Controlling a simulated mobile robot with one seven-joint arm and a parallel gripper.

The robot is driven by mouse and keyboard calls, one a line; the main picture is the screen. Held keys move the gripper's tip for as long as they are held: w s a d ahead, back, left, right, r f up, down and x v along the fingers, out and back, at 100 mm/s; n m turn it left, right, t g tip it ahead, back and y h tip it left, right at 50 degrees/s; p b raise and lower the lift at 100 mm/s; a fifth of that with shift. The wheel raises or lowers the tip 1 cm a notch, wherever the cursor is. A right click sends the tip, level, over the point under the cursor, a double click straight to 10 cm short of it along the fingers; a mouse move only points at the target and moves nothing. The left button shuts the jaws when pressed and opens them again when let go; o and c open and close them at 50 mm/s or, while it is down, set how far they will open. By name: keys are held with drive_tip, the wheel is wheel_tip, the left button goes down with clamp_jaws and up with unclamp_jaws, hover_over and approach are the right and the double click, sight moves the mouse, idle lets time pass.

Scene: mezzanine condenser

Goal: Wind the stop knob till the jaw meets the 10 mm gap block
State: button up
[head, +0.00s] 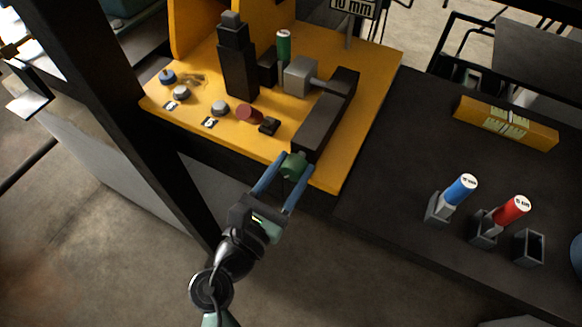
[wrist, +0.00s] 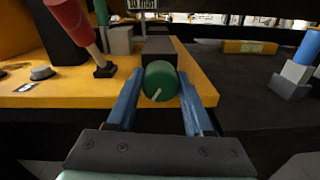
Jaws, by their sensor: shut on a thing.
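The stop knob (head: 293,166) is a green cylinder at the near end of a long black housing (head: 322,125). My gripper (head: 294,170) has its blue fingers on either side of the knob and is shut on it. In the wrist view the knob (wrist: 162,82) faces me, with a pale index line pointing down and left. The jaw looks to be the grey block (head: 300,76) on a rod from the housing. A green-handled block (head: 283,46), likely the 10 mm gap block, stands by a black block (head: 267,66) beside it. I cannot tell whether jaw and gap block touch.
A red handle (head: 249,114), grey buttons and a black tower (head: 236,65) stand on the yellow base (head: 375,75). Blue (head: 460,189) and red (head: 511,210) handled blocks stand in holders on the dark bench, beside an empty holder (head: 528,248).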

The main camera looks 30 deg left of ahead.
clamp_jaws()
drive_tip(key=shift+f+m+b, duration=0.2)
drive_tip(key=shift+m+b, duration=0.5)
drive_tip(key=shift+m, duration=0.5)
drive_tip(key=shift+r+m+b, duration=0.2)
drive_tip(key=shift+m+b, duration=0.25)
drive_tip(key=shift+m, duration=0.75)
drive_tip(key=o, duration=1)
unclamp_jaws()
